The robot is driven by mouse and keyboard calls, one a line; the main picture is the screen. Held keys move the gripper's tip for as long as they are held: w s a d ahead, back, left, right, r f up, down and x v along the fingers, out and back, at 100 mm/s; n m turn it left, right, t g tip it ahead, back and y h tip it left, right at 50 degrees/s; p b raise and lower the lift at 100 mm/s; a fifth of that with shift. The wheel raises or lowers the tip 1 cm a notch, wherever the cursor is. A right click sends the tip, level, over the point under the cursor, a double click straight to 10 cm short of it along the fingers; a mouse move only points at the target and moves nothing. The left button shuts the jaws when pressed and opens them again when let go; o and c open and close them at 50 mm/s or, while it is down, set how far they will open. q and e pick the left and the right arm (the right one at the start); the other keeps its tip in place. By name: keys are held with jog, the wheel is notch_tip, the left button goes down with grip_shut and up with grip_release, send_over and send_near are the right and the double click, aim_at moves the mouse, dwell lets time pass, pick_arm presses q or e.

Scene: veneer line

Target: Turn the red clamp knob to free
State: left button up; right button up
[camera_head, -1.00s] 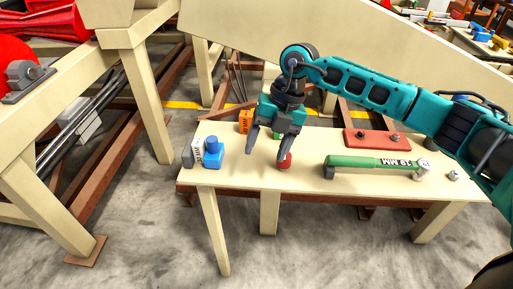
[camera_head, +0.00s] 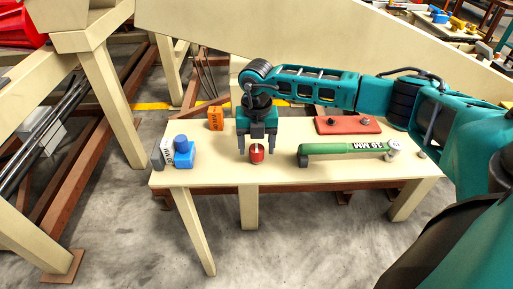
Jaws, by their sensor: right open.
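The red clamp knob (camera_head: 257,153) is a small red cylinder with a lighter top. It stands on the cream table (camera_head: 225,177), near the middle of its front part. My right gripper (camera_head: 257,151) points down with its fingers apart, one to the left and one to the right of the knob in the picture. I cannot tell whether the fingers are level with the knob or behind it. No contact with the knob is visible. My left gripper is out of view.
A blue block (camera_head: 183,155), a grey and white block (camera_head: 162,155) and an orange block (camera_head: 215,118) are to the left. The table's front edge is clear.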

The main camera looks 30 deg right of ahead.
jog(key=shift+f, duration=0.65)
jog(key=c, duration=1)
